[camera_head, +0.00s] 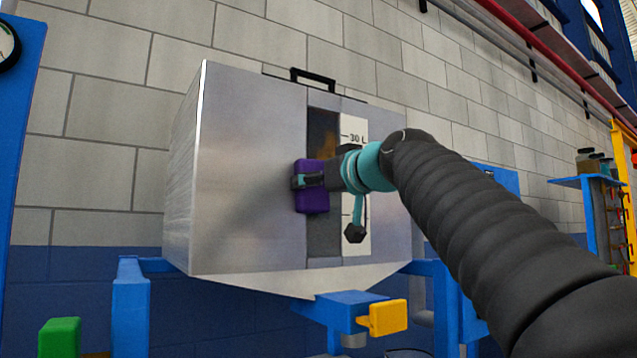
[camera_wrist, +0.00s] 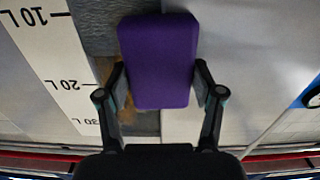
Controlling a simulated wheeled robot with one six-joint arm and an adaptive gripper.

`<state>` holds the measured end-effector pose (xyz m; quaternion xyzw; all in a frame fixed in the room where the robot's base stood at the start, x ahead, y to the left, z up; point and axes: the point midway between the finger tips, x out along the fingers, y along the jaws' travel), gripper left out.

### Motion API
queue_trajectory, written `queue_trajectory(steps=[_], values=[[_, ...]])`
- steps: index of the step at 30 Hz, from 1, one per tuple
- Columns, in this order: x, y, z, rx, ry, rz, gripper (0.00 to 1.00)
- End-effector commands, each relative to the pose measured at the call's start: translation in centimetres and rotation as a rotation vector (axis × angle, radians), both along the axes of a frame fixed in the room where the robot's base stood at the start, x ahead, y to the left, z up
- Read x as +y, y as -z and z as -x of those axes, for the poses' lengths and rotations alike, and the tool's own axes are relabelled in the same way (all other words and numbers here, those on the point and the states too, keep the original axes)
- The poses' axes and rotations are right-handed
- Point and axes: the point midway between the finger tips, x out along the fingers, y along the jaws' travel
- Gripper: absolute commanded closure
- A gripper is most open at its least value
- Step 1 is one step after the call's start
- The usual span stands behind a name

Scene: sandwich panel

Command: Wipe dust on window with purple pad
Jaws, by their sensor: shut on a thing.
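The purple pad (camera_head: 312,203) is in my gripper (camera_head: 306,181), in front of the left edge of the window (camera_head: 324,240) in the head view. The window is a narrow, dark, upright strip in the metal tank's front. In the wrist view the pad (camera_wrist: 158,60) sits between the two fingers of my gripper (camera_wrist: 160,88). A brownish dust patch (camera_wrist: 122,110) shows beside the pad on the window; an orange-brown patch (camera_head: 327,146) shows high on the window in the head view. The pad hides part of the window. I cannot tell whether it touches the glass.
A white scale (camera_head: 354,240) with litre marks runs along the window's right side. The metal tank (camera_head: 250,170) has a black handle (camera_head: 313,78) on top and rests on a blue frame (camera_head: 131,300). A yellow block (camera_head: 387,317) sticks out below. A blue shelf (camera_head: 585,182) with jars is at right.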

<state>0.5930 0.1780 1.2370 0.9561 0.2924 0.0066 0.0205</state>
Motion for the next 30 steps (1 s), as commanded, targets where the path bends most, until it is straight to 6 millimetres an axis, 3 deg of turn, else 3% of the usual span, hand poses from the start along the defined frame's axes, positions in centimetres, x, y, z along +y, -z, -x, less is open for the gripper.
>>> queue_trajectory(steps=[15, 30], values=[[-3.0, 0.0, -1.8, 0.000, 0.002, -0.001, 0.61], [-4.7, 0.0, -3.1, 0.000, 0.002, -0.001, 0.61]])
